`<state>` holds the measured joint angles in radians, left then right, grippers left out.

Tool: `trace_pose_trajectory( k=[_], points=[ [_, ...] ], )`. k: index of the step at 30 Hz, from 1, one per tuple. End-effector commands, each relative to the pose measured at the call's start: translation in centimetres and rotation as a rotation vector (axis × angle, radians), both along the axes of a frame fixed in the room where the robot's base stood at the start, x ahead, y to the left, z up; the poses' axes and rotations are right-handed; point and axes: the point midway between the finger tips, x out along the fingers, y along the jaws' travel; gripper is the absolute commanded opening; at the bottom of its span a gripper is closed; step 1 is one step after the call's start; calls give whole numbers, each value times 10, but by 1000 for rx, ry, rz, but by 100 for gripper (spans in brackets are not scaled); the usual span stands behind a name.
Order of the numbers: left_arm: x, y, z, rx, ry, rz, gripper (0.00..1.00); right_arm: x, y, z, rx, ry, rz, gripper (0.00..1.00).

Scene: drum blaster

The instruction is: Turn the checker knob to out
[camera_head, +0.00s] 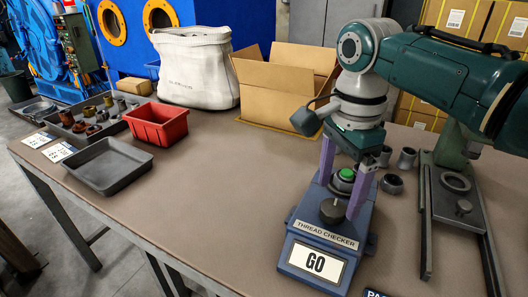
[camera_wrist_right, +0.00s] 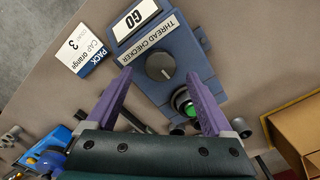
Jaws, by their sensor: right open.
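The blue thread checker (camera_head: 366,244) stands on the bench in the head view, with a white plate reading "GO" (camera_head: 315,262) on its front. Its round dark knob (camera_head: 332,211) is on top behind the "THREAD CHECKER" label; it also shows in the right wrist view (camera_wrist_right: 160,67), with a small pale mark on it. My right gripper (camera_head: 341,199) is open, pointing down, with its purple fingers on either side of the knob. In the right wrist view the fingers (camera_wrist_right: 158,76) are clearly apart, with gaps to the knob. My left gripper is out of view.
A green button (camera_head: 346,174) sits behind the knob, between the fingers. Metal rings (camera_head: 392,183) and a stand (camera_head: 456,205) are on the right. A red bin (camera_head: 157,123), grey tray (camera_head: 108,166) and open cardboard box (camera_head: 280,90) are farther left. The bench middle is clear.

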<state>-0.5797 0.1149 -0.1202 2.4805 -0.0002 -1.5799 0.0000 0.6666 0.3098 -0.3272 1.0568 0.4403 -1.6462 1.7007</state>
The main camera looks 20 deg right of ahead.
Motion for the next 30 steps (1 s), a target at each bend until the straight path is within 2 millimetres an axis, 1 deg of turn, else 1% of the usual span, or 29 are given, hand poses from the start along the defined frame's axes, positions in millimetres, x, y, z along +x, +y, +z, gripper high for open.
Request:
trace_pose_trajectory(
  k=[1,3,6,9,16,30],
  points=[
    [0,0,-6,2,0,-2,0,-1,0,-12,-1,3,1,86],
    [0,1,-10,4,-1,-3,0,-1,0,-21,0,2,2,86],
    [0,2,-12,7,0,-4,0,0,1,-28,1,1,2,86],
    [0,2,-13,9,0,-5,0,0,1,-31,1,-1,3,86],
    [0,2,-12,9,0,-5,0,0,0,-31,0,-1,3,86],
    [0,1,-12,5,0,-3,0,0,0,-31,0,-1,3,33]
  ],
)
